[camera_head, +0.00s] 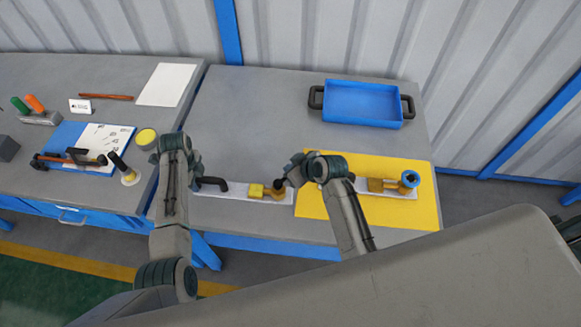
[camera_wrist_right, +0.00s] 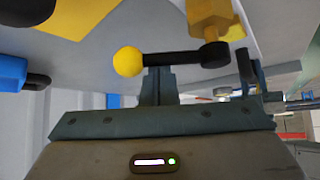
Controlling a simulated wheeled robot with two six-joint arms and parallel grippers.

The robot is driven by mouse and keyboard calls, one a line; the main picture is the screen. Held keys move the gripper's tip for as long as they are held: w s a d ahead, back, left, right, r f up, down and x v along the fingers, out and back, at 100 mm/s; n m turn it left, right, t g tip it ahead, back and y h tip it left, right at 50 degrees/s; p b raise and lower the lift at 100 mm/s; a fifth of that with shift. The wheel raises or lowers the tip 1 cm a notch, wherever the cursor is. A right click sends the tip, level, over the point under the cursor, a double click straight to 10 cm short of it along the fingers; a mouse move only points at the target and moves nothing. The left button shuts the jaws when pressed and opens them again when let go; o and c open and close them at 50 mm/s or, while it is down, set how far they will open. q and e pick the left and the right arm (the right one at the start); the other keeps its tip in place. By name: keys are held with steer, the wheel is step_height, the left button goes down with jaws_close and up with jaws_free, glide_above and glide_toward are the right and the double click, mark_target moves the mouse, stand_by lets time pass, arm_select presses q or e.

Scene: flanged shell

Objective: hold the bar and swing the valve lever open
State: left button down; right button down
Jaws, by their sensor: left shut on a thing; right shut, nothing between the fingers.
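A pale strip (camera_head: 235,193) lies along the front of the grey bench, with a black bar (camera_head: 214,182) at its left end. My left gripper (camera_head: 196,180) is shut on the bar; its fingertips are partly hidden. A yellow-gold valve body (camera_head: 256,191) sits right of the bar and also shows in the right wrist view (camera_wrist_right: 210,18). The black valve lever (camera_wrist_right: 180,58) extends left from its pivot to a yellow ball knob (camera_wrist_right: 128,61). My right gripper (camera_wrist_right: 160,85) is shut and empty, its fingertips close beside the lever's middle; contact is unclear. In the head view it is at the valve (camera_head: 288,180).
A yellow mat (camera_head: 320,208) at right bears another pale strip with a yellow block (camera_head: 376,185) and a blue round part (camera_head: 409,179). A blue tray (camera_head: 362,86) with black handles stands behind. Tools and paper lie on the left bench. The middle back is clear.

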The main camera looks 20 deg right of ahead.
steer(key=shift+s+d+f, duration=0.15)
steer(key=shift+s+f, duration=0.05)
steer(key=shift+s, duration=0.35)
steer(key=shift+s+d+f+m+h, duration=0.1)
steer(key=shift+s+d+m+h, duration=0.1)
steer(key=shift+s+m+h, duration=0.5)
steer(key=shift+s, duration=1)
steer(key=shift+s+a, duration=0.15)
stand_by(0.4)
